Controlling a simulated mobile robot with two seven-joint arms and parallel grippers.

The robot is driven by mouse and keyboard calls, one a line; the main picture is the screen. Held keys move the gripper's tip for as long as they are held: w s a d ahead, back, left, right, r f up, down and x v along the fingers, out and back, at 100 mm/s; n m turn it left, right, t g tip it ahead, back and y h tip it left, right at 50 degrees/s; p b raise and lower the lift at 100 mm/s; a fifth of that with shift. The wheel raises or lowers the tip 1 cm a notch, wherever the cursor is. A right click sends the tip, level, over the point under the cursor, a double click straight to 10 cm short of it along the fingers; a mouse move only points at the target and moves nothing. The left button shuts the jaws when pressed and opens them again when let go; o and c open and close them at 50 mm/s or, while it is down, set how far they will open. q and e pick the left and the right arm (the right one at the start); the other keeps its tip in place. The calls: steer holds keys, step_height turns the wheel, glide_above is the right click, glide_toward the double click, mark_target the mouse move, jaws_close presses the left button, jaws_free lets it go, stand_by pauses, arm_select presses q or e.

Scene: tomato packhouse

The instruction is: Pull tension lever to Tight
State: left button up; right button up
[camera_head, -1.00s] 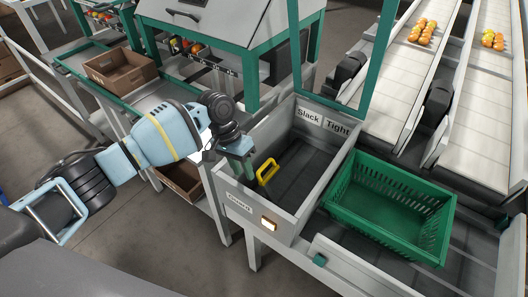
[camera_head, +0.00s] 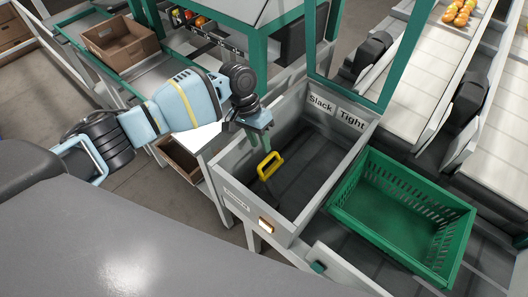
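The tension lever (camera_head: 270,165) has a yellow loop handle and stands inside a grey open box (camera_head: 231,167), toward its left side. Labels on the box's back wall read Slack (camera_head: 321,103) at left and Tight (camera_head: 352,120) at right. The lever is nearer the Slack side. My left gripper (camera_head: 256,132) hangs over the box's left rim, just above and left of the yellow handle, and seems apart from it. Its fingers point down and are partly hidden, so their opening is unclear. My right gripper is out of view.
A green crate (camera_head: 455,245) stands right of the box. A green post frame (camera_head: 385,85) rises behind the box. Conveyors with tomatoes (camera_head: 460,12) lie at the back right. A brown carton (camera_head: 121,48) sits on a bench at the upper left. The box interior right of the lever is clear.

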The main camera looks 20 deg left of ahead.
arm_select(q)
steer(key=shift+x, duration=2.55)
steer(key=shift+c, duration=0.4)
jaws_close()
